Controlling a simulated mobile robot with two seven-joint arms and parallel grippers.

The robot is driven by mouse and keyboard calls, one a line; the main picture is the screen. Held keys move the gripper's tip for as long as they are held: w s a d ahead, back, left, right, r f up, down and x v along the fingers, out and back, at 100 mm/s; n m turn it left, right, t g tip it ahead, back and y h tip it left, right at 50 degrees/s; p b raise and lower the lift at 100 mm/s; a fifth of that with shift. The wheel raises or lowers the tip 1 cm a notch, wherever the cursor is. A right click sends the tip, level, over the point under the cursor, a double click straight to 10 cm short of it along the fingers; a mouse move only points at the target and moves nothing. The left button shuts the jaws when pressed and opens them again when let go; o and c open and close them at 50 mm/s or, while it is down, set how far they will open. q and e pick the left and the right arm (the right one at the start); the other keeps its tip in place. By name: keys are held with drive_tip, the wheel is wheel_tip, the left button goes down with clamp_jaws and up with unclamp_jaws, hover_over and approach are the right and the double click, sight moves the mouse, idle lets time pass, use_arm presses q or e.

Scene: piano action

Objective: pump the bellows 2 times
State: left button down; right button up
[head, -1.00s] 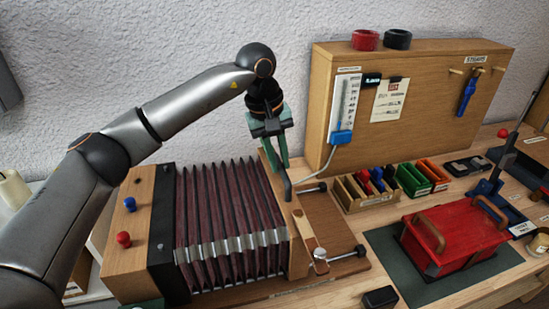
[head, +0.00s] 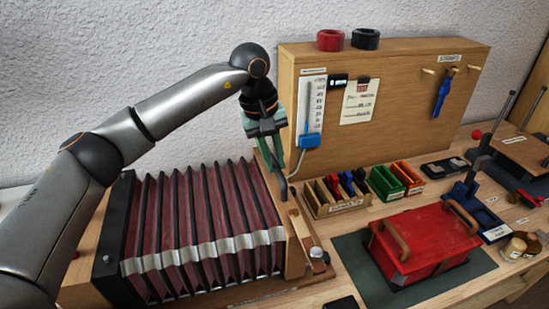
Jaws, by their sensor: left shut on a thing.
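The bellows (head: 195,218) lie on the bench at the lower left, with dark red pleats, black ribs and a pale metallic band. The pleats are spread apart. A wooden end board (head: 294,246) closes their right side. My left gripper (head: 281,172), with green fingers, is at the top of this board, shut on the dark metal handle (head: 284,190). The fingers partly hide the handle. My left arm covers part of the wooden block at the bellows' left end.
A wooden panel (head: 400,120) with a blue gauge (head: 308,140) stands behind. Small bins (head: 337,207) sit right of the end board. A red box (head: 425,240) rests on a dark mat (head: 350,250) further right.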

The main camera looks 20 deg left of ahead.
use_arm(q)
drive_tip(key=c, duration=0.8)
unclamp_jaws()
drive_tip(key=shift+c, duration=0.2)
wheel_tip(320, 180, up, 12)
drive_tip(key=s+a, duration=0.1)
drive_tip(key=a, duration=0.1)
drive_tip(key=shift+s+r, duration=0.2)
drive_tip(key=shift+s, duration=0.1)
